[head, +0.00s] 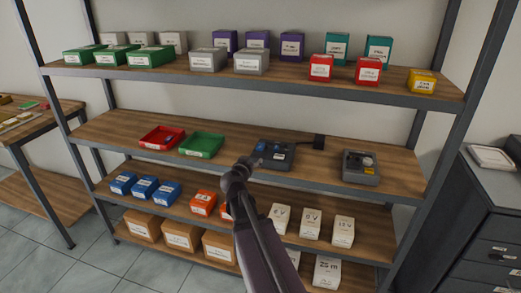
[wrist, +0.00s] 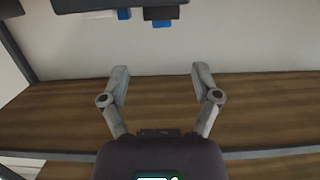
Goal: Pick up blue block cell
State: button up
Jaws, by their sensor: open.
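A dark charger-like device (head: 285,160) sits on the middle shelf, with small blue blocks (head: 261,146) on its top; one of these may be the blue block cell. In the wrist view a blue block (wrist: 160,22) and a second blue piece (wrist: 124,14) show at the top edge, against dark bodies that are cut off. My gripper (wrist: 160,71) is open, with nothing between its fingers. The blue pieces lie beyond the fingertips, apart from them. In the head view my gripper (head: 243,165) is at the device's left front, and my arm hides part of the shelves below.
Red (head: 162,137) and green (head: 201,145) trays lie left of the device. A grey device (head: 360,168) stands to its right. Labelled blue boxes (head: 145,188) sit on the shelf below. The upper shelf (head: 290,88) overhangs with several boxes. Bare wood shows between the devices.

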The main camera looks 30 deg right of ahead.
aim_at(259, 149)
jog(key=shift+b+x, duration=0.85)
jog(key=shift+x, duration=3.45)
jog(key=shift+b+x, duration=0.4)
jog(key=shift+x, duration=2.2)
jog(key=shift+a, duration=0.1)
grip_shut()
